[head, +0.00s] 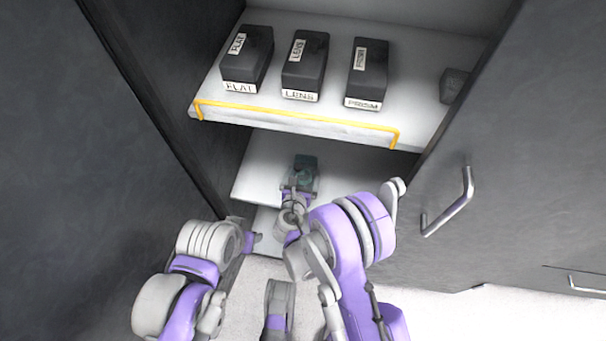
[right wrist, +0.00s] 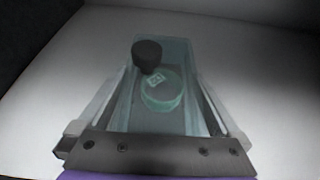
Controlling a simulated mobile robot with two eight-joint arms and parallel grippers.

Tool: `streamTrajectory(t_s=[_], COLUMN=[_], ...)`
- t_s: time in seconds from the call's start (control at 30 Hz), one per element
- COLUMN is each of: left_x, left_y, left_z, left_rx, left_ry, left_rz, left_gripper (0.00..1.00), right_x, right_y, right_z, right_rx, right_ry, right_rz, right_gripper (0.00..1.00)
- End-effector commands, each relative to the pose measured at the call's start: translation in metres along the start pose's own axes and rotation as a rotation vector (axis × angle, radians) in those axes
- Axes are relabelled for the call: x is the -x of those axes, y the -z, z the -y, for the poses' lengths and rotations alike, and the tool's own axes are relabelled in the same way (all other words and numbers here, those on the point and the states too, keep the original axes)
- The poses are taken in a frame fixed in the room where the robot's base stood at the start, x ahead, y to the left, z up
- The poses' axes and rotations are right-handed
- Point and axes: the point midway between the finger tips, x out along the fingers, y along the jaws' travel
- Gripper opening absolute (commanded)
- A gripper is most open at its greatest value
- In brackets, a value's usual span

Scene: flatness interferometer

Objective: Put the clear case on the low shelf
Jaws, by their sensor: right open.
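The clear case (head: 306,163) is a small teal see-through box on the white low shelf (head: 262,172), inside the cabinet. The right wrist view shows the case (right wrist: 180,48) with a dark knob and a round labelled disc in it. My right gripper (head: 301,182) is open at the near end of the case. In the right wrist view its two fingers lie along the left and right sides of the case; I cannot tell whether they touch it. My left arm (head: 205,265) is at the lower left, and its fingers cannot be made out.
The upper shelf (head: 300,121), with a yellow outline on its front edge, overhangs the low shelf. It bears dark boxes labelled FLAT (head: 246,55), LENS (head: 304,63) and PRISM (head: 367,72). A grey door with a handle (head: 447,203) stands at right, a dark panel (head: 75,150) at left.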

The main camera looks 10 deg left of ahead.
Motion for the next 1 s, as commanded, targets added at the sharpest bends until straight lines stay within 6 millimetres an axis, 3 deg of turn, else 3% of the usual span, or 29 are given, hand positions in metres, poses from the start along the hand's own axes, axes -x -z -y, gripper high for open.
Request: streamTrajectory(t_s=[0.17, 0.33, 0.5, 0.7, 1.0], left_x=[0.005, 0.009, -0.004, -0.016, -0.018], left_y=[0.002, 0.003, -0.001, -0.005, -0.005], left_z=[0.0, 0.0, 0.0, 0.0, 0.0], left_rx=[0.0, 0.0, 0.0, 0.0, 0.0], left_ry=[0.0, 0.0, 0.0, 0.0, 0.0], left_rz=[-0.002, -0.003, 0.001, 0.005, 0.006], left_gripper=[0.5, 0.5, 0.5, 0.5, 0.5], right_x=[0.023, 0.063, 0.096, 0.116, 0.121], right_y=[-0.003, -0.003, 0.001, 0.0, -0.002], right_z=[-0.002, -0.001, -0.001, -0.001, 0.0], right_rx=[0.0, 0.002, 0.001, 0.0, 0.0], right_ry=[-0.004, -0.003, -0.003, -0.002, 0.0], right_rz=[0.0, 0.001, -0.001, 0.0, 0.0], right_gripper=[1.0, 1.0, 1.0, 1.0, 1.0])
